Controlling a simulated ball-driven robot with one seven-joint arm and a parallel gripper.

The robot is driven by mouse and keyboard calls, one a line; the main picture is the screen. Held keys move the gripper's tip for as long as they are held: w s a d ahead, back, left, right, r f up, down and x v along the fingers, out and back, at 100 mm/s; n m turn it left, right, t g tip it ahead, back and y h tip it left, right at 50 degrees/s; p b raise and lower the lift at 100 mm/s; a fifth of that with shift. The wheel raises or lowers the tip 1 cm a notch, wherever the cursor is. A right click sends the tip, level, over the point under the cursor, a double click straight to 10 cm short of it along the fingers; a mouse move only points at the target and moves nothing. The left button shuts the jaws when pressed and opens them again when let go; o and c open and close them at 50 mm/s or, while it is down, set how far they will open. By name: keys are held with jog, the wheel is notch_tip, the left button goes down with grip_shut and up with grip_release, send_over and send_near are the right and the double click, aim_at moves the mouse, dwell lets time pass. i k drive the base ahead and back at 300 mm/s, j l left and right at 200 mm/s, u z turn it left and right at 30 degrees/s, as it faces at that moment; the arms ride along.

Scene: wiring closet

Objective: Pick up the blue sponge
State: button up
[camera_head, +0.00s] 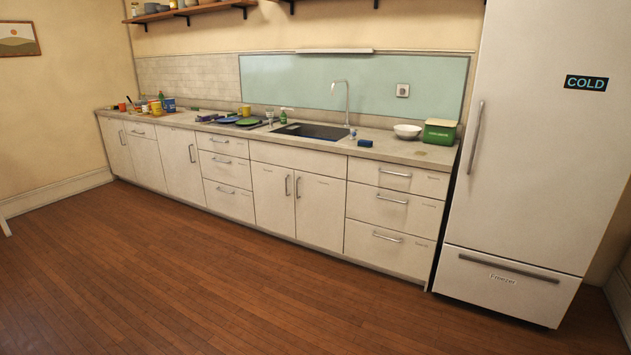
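A small blue block that looks like the blue sponge (365,143) lies on the countertop (400,152), near the front edge. It is just right of the sink (312,131) and left of a white bowl. It is small in this view, so its texture cannot be made out. My gripper is not in view, and nothing of my arm shows.
A white bowl (407,131) and a green box (440,132) stand right of the sponge. The faucet (346,103) rises behind the sink. Plates (248,121) lie left of it. A tall fridge (535,130) stands at right. The wooden floor (200,270) is clear.

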aim_at(361, 143)
jog(key=i, duration=2.2)
